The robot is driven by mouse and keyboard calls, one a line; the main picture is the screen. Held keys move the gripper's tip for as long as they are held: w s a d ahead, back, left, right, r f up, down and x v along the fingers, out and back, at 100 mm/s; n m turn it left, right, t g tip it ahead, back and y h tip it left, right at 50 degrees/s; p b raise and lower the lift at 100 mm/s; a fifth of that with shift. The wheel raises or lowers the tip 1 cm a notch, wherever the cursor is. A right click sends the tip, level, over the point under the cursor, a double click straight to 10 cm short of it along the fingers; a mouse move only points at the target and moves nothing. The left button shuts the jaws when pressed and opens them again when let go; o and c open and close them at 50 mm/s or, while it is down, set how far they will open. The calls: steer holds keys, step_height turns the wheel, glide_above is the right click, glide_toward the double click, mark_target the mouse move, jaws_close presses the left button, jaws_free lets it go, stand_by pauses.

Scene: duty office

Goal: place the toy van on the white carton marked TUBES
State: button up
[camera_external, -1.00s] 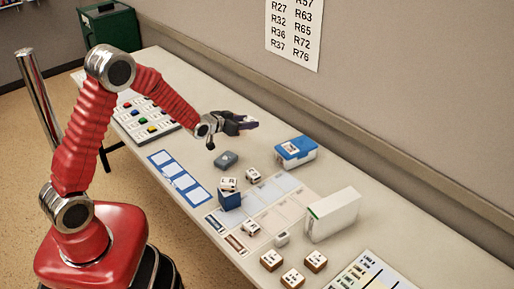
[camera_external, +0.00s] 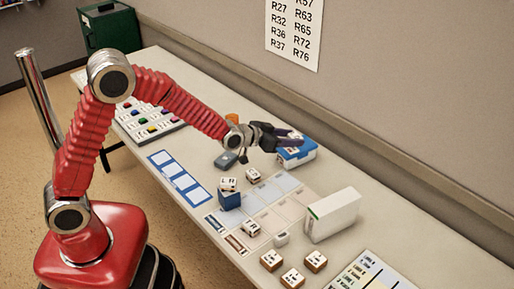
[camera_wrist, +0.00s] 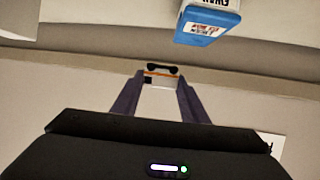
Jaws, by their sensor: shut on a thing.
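The toy van (camera_wrist: 161,78) shows between the fingertips in the wrist view, pale with an orange stripe and dark wheels. My gripper (camera_wrist: 160,88) is shut on it. In the external view my gripper (camera_external: 292,141) is over the table, in front of the blue-and-white box; the van is too small to make out there. A white carton (camera_external: 333,215) with a green edge stands on the table to the right of and nearer than my gripper. Its marking cannot be read from here.
A blue-and-white box (camera_external: 297,153) lies by my fingertips; it also shows in the wrist view (camera_wrist: 207,24). Several small blocks (camera_external: 291,278), a blue block (camera_external: 229,201) and a dark blue-grey block (camera_external: 226,160) are on the table. An orange thing (camera_external: 232,118) lies behind my arm.

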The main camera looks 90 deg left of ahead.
steer(key=w+d+r+m+h, duration=0.1)
steer(key=w+d+r, duration=0.1)
steer(key=w+d, duration=0.3)
steer(key=w+d+r, duration=0.3)
steer(key=d, duration=0.5)
step_height(320, 180, up, 4)
steer(key=m+t+h, duration=0.1)
glide_above(328, 200)
steer(key=shift+f, duration=0.35)
steer(key=shift+d+f, duration=0.1)
steer(key=shift+f, duration=0.05)
steer(key=shift+f, duration=3.05)
steer(key=shift+f, duration=1.85)
steer(key=shift+f, duration=0.15)
